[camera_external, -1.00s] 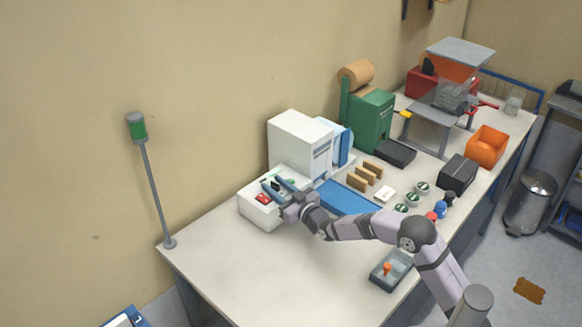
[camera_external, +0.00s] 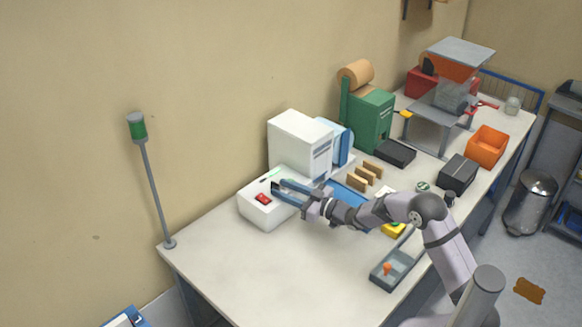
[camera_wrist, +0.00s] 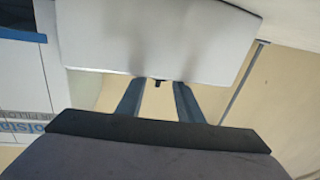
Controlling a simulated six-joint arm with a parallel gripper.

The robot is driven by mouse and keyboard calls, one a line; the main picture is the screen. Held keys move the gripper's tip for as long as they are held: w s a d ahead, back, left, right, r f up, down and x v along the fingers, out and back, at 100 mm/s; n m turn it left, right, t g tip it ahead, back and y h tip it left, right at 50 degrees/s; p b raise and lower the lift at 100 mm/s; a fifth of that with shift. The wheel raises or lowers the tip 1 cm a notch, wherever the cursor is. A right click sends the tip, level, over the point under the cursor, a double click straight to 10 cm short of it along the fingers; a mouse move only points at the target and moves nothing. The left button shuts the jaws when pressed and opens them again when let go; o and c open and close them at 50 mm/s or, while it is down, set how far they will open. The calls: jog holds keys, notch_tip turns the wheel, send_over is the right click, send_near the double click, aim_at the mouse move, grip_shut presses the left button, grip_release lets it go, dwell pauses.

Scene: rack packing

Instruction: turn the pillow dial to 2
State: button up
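A low white box (camera_external: 262,212) stands at the front of the white machine (camera_external: 298,145). A red switch (camera_external: 262,198) is on it, and a small black part, likely the dial, shows by my fingertips. My gripper (camera_external: 279,188) is at the right side of this box with its fingers apart. In the wrist view, the small black part (camera_wrist: 157,84) sits at the edge of a white surface (camera_wrist: 160,35), between the open fingers, with a gap on each side. No dial numbers are readable.
A blue tray surface (camera_external: 350,197) lies right of the box, with brown blocks (camera_external: 364,178) beyond it. A grey tray with an orange item (camera_external: 387,269) is near the front edge. A green signal lamp (camera_external: 138,128) stands at left. The front left table is clear.

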jog(key=w+d+m+h+p, duration=0.1)
jog(key=d+h, duration=0.1)
jog(key=d, duration=0.3)
jog(key=w+d+m+h+p, duration=0.1)
jog(key=d+h, duration=0.1)
jog(key=d, duration=0.3)
jog(key=w+d+r+m+h+p, duration=0.1)
jog(key=d, duration=0.5)
jog(key=shift+w+r+t+h, duration=0.1)
jog(key=shift+w+t+h, duration=0.25)
jog(key=shift+t+h, duration=0.05)
jog(key=d+h, duration=0.1)
jog(key=d, duration=0.2)
jog(key=d+m+h+p, duration=0.1)
jog(key=d, duration=0.2)
jog(key=d+m+h+p, duration=0.1)
jog(key=d+h, duration=0.1)
jog(key=d, duration=0.1)
jog(key=shift+s+d+f, duration=0.1)
jog(key=shift+d+f, duration=0.2)
jog(key=shift+f, duration=0.05)
jog(key=shift+s+d+f+m+h, duration=0.1)
jog(key=shift+s+d+m+h, duration=0.1)
jog(key=shift+d, duration=0.35)
jog(key=shift+s+d+f+m+h, duration=0.1)
jog(key=shift+d+m+h, duration=0.1)
jog(key=shift+d, duration=0.35)
